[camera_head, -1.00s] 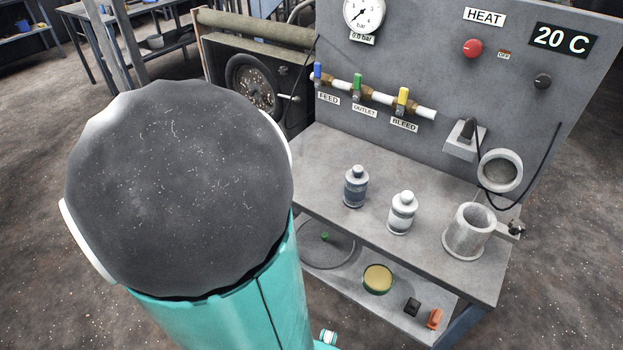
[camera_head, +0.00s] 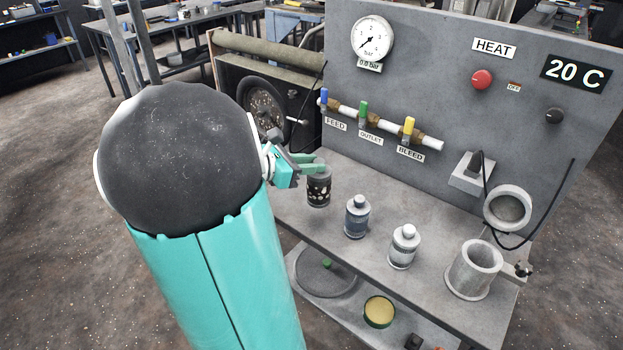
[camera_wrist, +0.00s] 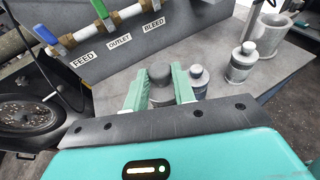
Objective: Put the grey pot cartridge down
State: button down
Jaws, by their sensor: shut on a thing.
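My gripper (camera_head: 312,167) is shut on a dark grey cartridge (camera_head: 318,190) with pale spots on its side. The cartridge looks upright, over the left part of the grey bench top (camera_head: 368,187). I cannot tell whether its base touches the bench. In the wrist view the two green fingers of my gripper (camera_wrist: 157,72) stand either side of the cartridge's grey top (camera_wrist: 160,86); its lower part is hidden there.
A grey open cup (camera_head: 472,270) stands at the bench's right end, with an open round holder (camera_head: 507,208) behind it. The upright panel carries a valve pipe (camera_head: 385,124) and a gauge (camera_head: 372,40). A lower shelf holds a yellow-topped tin (camera_head: 379,311).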

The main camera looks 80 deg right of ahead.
jog(key=w+d+f, duration=0.1)
jog(key=d+f, duration=0.5)
jog(key=f, duration=0.3)
jog(key=shift+w+d+f, duration=0.2)
jog(key=shift+w+f, duration=0.15)
jog(key=shift+f, duration=0.15)
jog(key=c, duration=1.1)
grip_release()
jog(key=shift+c, duration=0.2)
jog(key=v, duration=1.2)
jog(key=shift+r, duration=0.2)
jog(key=shift+a, duration=0.1)
